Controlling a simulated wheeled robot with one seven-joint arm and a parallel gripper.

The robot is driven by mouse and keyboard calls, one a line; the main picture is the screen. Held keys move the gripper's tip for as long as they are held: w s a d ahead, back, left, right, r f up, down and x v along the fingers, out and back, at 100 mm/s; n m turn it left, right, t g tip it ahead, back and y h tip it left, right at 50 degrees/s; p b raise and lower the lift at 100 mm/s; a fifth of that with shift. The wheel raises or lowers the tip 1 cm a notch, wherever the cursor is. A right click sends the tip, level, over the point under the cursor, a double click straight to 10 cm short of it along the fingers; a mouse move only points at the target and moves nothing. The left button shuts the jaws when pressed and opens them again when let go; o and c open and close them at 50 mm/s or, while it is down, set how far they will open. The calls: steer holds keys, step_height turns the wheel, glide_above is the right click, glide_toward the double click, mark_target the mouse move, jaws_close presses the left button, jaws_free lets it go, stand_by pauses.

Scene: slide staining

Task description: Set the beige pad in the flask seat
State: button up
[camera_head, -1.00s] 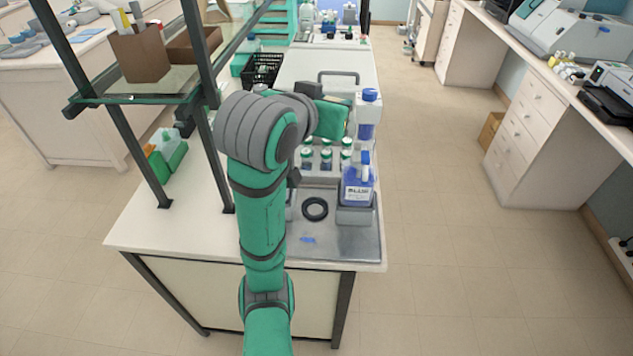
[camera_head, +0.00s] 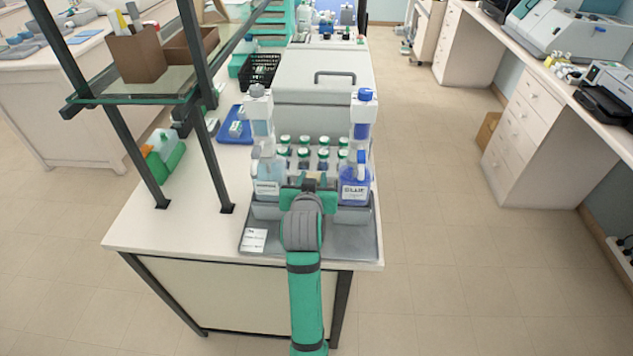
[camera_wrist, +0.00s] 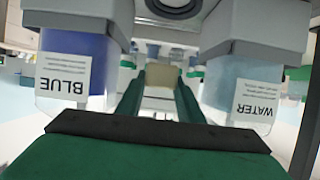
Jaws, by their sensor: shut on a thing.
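The beige pad (camera_wrist: 161,77) sits between the two green fingers of my gripper (camera_wrist: 160,92) in the wrist view, which shows the scene upside down. My gripper is shut on it. In the head view my gripper (camera_head: 309,184) is between the water bottle (camera_head: 268,182) and the blue bottle (camera_head: 354,183), over the grey tray (camera_head: 352,243); the pad cannot be made out there. A dark ring, probably the flask seat, shows partly at the top of the wrist view (camera_wrist: 178,5), apart from the pad. My arm hides it in the head view.
Several green-capped small bottles (camera_head: 303,153) stand in rows behind my gripper. A white card (camera_head: 254,240) lies on the tray's front left. A dark shelf frame (camera_head: 205,140) stands at the left.

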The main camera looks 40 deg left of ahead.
steer(key=shift+s+a+f, duration=0.1)
steer(key=shift+f, duration=3.8)
steer(key=shift+f, duration=0.35)
steer(key=o, duration=1.1)
steer(key=shift+c, duration=0.2)
steer(key=v, duration=1.1)
